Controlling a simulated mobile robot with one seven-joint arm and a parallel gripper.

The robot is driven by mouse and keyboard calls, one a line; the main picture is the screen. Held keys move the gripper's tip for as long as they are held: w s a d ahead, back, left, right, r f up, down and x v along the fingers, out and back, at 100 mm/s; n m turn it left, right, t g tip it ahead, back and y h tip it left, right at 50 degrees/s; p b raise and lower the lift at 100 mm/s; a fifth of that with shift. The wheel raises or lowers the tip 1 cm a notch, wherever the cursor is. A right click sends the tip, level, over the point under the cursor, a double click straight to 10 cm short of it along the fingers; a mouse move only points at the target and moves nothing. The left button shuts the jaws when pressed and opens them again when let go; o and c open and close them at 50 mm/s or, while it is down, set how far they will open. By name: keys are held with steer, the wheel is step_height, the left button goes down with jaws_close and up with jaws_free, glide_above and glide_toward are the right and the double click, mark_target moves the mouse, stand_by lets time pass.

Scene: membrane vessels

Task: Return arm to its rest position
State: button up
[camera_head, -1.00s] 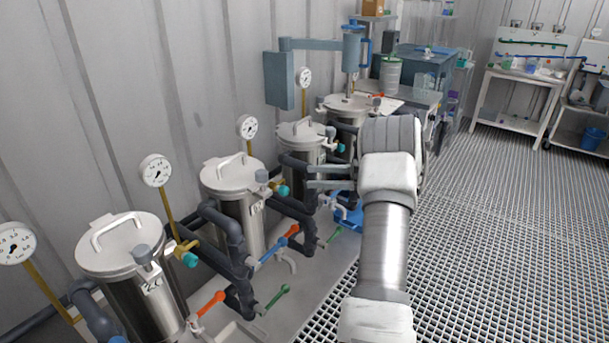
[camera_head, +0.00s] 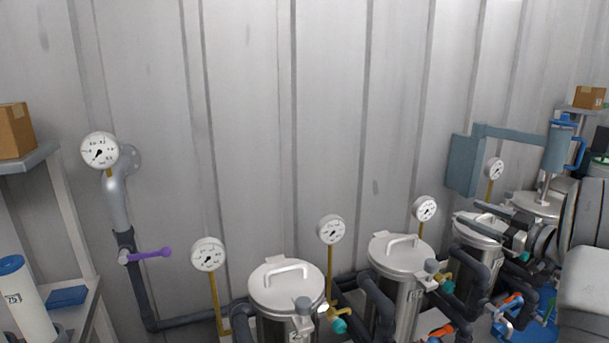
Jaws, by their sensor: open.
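My arm (camera_head: 590,285) reaches in from the right edge, with only its pale link and dark grey wrist showing. My gripper (camera_head: 490,222) points left, its fingers apart, in front of the farther steel vessels at the right. It holds nothing that I can see. The fingers overlap the vessels in the picture, and I cannot tell whether they touch anything. The rest of the arm is out of view.
Lidded steel vessels, including a near one (camera_head: 287,287) and a second (camera_head: 401,250), stand along the corrugated wall. Gauges, dark pipes and coloured valve handles surround them. A wall gauge (camera_head: 99,151), purple handle (camera_head: 150,254) and shelf (camera_head: 38,156) are at left.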

step_height(320, 180, up, 12)
steer(key=w+a+m+t+h+p, duration=0.2)
steer(key=m+h, duration=0.2)
steer(key=h, duration=0.2)
steer(key=s+a+r+m+g+h+p, duration=0.2)
steer(key=s+a+r+m+h, duration=0.2)
steer(key=s+a+r+h, duration=0.15)
steer(key=s+a+f+g+y+p, duration=0.1)
steer(key=s+a+f+g, duration=0.2)
steer(key=s+a, duration=0.3)
steer(key=s+a+f+m+g+y+p, duration=0.1)
steer(key=s+a, duration=0.5)
steer(key=s, duration=0.8)
steer(key=s+a+f+g+y+p, duration=0.1)
steer(key=s+a+f+g, duration=0.4)
steer(key=s, duration=0.5)
steer(key=shift+a+f+g+p, duration=0.4)
steer(key=shift+a+f+p, duration=0.4)
steer(key=shift+a, duration=0.3)
steer(key=shift+s+r, duration=0.1)
